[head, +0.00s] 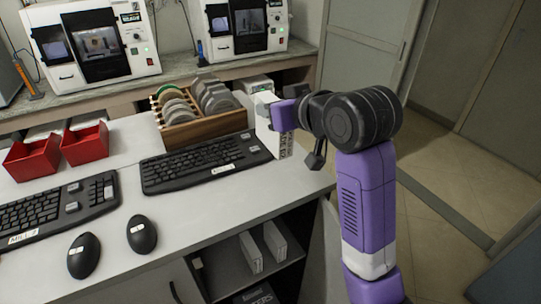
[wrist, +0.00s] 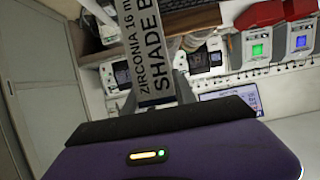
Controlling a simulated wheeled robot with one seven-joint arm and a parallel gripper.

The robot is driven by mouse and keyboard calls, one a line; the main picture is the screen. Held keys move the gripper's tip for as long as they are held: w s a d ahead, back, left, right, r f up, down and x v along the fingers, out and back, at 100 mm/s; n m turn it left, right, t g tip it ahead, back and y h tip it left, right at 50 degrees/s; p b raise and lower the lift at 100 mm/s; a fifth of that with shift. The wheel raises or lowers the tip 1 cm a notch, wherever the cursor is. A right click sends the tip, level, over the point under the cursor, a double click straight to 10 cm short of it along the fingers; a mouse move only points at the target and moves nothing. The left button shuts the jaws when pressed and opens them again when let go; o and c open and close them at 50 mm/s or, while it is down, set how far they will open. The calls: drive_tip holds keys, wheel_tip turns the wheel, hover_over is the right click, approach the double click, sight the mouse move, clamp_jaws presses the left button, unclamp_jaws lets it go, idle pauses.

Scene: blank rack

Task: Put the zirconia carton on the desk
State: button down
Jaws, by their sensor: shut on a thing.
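The zirconia carton (head: 266,126) is a slim white box with dark print, held upright near the right end of the desk (head: 222,196). My gripper (head: 283,114) is shut on it, coming from the right. In the wrist view the carton (wrist: 153,50) stands out beyond my gripper (wrist: 155,100), and its label reads ZIRCONIA 16 mm SHADE B. I cannot tell whether its lower end touches the desk. My gripper's fingers are mostly hidden in the head view.
A wooden rack of discs (head: 205,130) stands just left of the carton, with a black keyboard (head: 205,163) in front. Red bins (head: 85,143), another keyboard (head: 58,207) and two mice (head: 142,235) fill the left. The desk's front right is clear. Cartons (head: 251,252) stand on a shelf below.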

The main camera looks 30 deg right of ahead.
wheel_tip(320, 180, down, 12)
drive_tip(key=shift+f, duration=0.15)
idle(0.3)
drive_tip(key=shift+f, duration=0.15)
drive_tip(key=c, duration=1)
unclamp_jaws()
drive_tip(key=v, duration=1.2)
drive_tip(key=shift+s+b, duration=0.1)
drive_tip(key=shift+b, duration=0.25)
